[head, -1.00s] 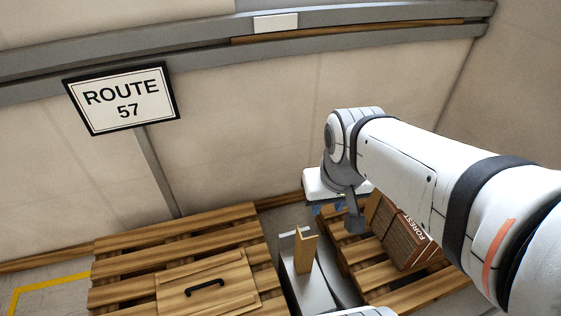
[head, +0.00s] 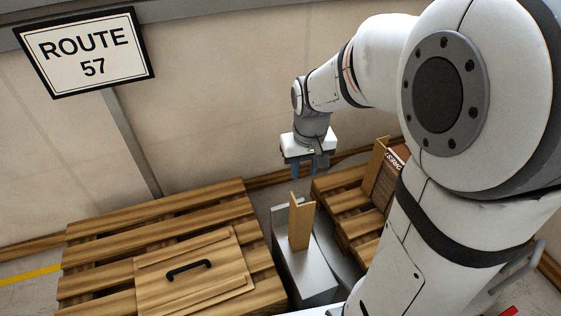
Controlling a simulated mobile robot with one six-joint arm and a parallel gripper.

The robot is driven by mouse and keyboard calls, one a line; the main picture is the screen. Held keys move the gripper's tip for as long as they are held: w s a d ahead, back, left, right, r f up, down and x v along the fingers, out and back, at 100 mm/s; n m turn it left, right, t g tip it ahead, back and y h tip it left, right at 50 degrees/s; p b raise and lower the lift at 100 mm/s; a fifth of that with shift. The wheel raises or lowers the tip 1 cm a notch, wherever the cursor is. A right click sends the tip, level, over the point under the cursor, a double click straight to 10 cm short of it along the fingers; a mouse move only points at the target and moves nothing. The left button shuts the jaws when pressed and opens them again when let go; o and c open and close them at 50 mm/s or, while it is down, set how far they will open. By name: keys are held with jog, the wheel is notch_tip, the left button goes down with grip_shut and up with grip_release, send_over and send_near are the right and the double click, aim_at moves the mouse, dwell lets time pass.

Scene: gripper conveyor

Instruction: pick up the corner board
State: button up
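The corner board (head: 300,228) is a tan, L-shaped upright piece. It stands on a grey metal stand (head: 309,274) between two pallets in the head view. My gripper (head: 309,170) points down, with blue fingertips set apart, and looks open with nothing between them. It appears just above the top of the board in the picture, apart from it. How far it is behind the board is hard to tell.
A wooden pallet (head: 88,232) at left carries a wooden panel with a black handle (head: 188,269). A second pallet (head: 340,187) at right holds a brown box (head: 385,185), partly hidden by my arm. A wall with a ROUTE 57 sign (head: 87,52) stands behind.

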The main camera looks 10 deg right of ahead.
jog(key=g+b, duration=0.1)
jog(key=b, duration=0.8)
send_over(294, 209)
jog(key=w, duration=0.1)
jog(key=shift+n, duration=0.3)
notch_tip(294, 209, down, 19)
jog(key=shift+w+a+r, duration=0.1)
jog(key=shift+w, duration=0.05)
jog(key=f+b, duration=0.1)
jog(key=f, duration=0.3)
jog(key=f+b, duration=0.2)
jog(key=f, duration=0.1)
jog(key=shift+d+f, duration=0.2)
jog(key=shift+f, duration=0.2)
jog(key=shift+r, duration=0.1)
grip_shut()
